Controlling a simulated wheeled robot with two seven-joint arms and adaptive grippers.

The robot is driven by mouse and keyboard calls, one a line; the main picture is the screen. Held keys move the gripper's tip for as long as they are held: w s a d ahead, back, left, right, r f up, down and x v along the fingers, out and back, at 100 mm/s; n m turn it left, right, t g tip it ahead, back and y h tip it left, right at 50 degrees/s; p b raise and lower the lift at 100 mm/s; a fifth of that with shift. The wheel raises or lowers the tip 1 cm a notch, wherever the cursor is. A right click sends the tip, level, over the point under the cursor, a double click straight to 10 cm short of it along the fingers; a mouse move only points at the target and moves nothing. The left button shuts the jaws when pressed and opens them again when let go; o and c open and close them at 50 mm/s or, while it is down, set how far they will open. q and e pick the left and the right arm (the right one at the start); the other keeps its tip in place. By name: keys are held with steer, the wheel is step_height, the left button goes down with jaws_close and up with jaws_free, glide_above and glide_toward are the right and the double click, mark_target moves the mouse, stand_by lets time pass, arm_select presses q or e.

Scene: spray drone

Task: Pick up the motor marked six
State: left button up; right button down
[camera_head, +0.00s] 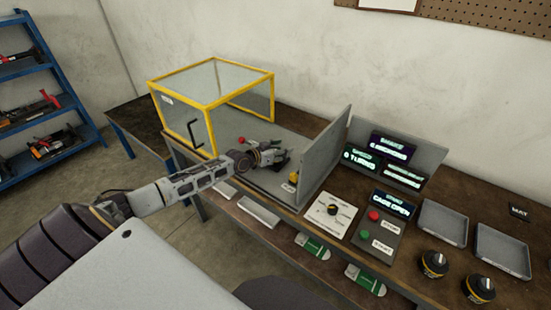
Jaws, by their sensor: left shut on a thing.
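My left gripper (279,156) reaches in from the left over the grey plate beside the yellow-framed cage. It is shut on a small dark thing that looks like a motor. The fingers mostly hide it, and no mark on it can be read. Two black motors with yellow bands, one motor (434,263) and another motor (480,289), stand upright on the bench at the lower right. Their numbers are too small to read. My right gripper is not in view.
The clear cage (211,82) stands behind my left gripper. An upright grey panel (325,158) is close on its right. A dial plate (330,215), a panel reading "CAGE OPEN" (390,208) and two grey trays (443,222) (502,250) lie further right. A blue shelf (42,88) stands far left.

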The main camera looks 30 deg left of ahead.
arm_select(q)
steer(key=shift+r, duration=0.25)
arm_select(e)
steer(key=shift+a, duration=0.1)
